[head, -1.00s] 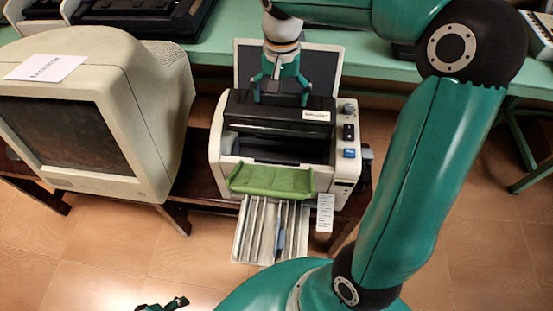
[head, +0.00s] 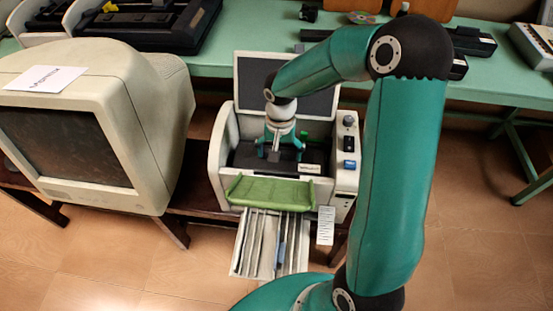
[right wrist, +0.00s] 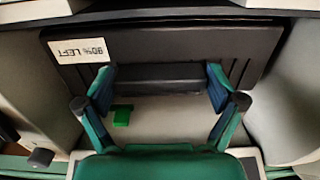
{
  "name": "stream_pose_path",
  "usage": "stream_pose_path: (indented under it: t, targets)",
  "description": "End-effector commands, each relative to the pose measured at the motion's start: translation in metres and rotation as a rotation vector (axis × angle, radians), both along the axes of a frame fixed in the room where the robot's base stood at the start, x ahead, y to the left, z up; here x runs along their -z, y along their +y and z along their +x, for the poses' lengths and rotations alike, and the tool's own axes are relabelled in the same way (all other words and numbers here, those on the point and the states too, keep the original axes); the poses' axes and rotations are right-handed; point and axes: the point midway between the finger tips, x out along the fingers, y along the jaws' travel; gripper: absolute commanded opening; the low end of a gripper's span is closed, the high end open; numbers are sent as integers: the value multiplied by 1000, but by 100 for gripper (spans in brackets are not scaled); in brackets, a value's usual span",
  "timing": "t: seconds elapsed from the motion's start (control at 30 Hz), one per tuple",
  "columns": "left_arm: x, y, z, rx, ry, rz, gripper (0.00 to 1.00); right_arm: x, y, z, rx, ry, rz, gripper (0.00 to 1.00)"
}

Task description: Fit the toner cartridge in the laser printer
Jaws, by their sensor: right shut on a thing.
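The black toner cartridge (head: 250,161) sits down inside the open bay of the laser printer (head: 217,150), roughly level between the side walls. Its white label shows at the front right, and reads "90% LEFT" upside down in the right wrist view. My right gripper (head: 281,153) comes from above and is shut on the raised grip of the cartridge (right wrist: 160,27), one finger on each side. Whether the cartridge is fully seated is hidden. The green flap (head: 270,192) hangs open at the printer's front. My left gripper is out of view.
The printer's raised lid (head: 285,80) stands behind the bay. A paper tray (head: 262,250) sticks out in front. A beige monitor (head: 125,100) stands close on the left. A green bench (head: 400,95) with dark devices runs behind. A green tab (right wrist: 122,116) shows behind the cartridge.

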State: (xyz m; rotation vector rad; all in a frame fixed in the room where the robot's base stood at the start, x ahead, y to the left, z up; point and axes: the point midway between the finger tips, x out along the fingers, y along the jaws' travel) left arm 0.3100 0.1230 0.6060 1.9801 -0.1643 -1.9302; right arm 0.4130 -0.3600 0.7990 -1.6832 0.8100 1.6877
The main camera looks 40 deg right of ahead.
Motion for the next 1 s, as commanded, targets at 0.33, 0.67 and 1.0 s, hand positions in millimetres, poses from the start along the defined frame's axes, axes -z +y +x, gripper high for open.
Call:
stream_pose_path:
  t: [0.33,0.67,1.0]
  targets:
    - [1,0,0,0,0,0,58,23,0,1,0,-3,-1,24]
    - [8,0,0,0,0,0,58,28,0,1,-1,-3,-1,24]
    - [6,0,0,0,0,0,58,27,0,1,-1,0,0,100]
